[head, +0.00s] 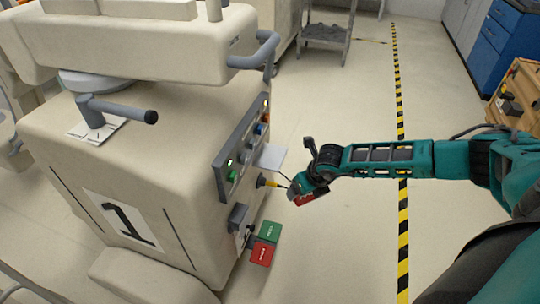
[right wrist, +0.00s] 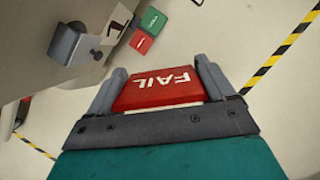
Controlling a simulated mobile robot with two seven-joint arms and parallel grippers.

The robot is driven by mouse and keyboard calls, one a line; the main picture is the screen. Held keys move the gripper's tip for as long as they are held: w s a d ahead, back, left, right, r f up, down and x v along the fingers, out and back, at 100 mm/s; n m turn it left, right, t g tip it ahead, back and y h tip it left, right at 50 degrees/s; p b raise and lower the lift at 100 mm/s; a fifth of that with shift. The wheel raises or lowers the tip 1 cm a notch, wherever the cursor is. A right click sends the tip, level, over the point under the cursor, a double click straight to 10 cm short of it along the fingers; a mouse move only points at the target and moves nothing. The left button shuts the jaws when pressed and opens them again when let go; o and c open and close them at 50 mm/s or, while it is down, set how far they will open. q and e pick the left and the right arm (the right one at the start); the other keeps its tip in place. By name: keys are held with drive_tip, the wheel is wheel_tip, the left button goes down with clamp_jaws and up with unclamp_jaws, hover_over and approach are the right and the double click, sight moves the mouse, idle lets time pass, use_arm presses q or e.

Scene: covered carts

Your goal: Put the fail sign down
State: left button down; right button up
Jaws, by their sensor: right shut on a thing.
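The red fail sign (right wrist: 155,88), with white letters reading FAIL, is held between the two fingers of my right gripper (right wrist: 158,76) in the right wrist view. In the head view my right gripper (head: 297,190) is beside the control panel side of the beige cart, and a red part of the sign (head: 305,199) shows under it. The sign is above the floor. My left gripper is not in view.
The beige cart (head: 130,160) marked 1 fills the left. A green plate (head: 269,231) and a red plate (head: 262,252) stick out low on its side. Striped tape (head: 404,220) crosses open floor. A wooden cart (head: 520,95) and blue drawers (head: 500,50) are at right.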

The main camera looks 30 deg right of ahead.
drive_tip(key=w+b, duration=0.2)
drive_tip(key=w, duration=0.4)
drive_tip(key=w+d+b, duration=0.1)
drive_tip(key=w+b, duration=0.2)
drive_tip(key=w, duration=0.2)
drive_tip(key=w+b, duration=0.2)
drive_tip(key=w, duration=0.4)
drive_tip(key=shift+w+d+f, duration=0.15)
drive_tip(key=shift+w+f, duration=0.05)
drive_tip(key=shift+w, duration=0.1)
drive_tip(key=shift+f+b, duration=0.35)
drive_tip(key=shift+b, duration=0.1)
drive_tip(key=shift+f, duration=0.2)
drive_tip(key=shift+f+b, duration=0.4)
drive_tip(key=shift+f, duration=0.1)
drive_tip(key=o, duration=0.8)
drive_tip(key=shift+r, duration=0.1)
drive_tip(key=shift+c, duration=0.2)
drive_tip(key=shift+o, duration=0.9)
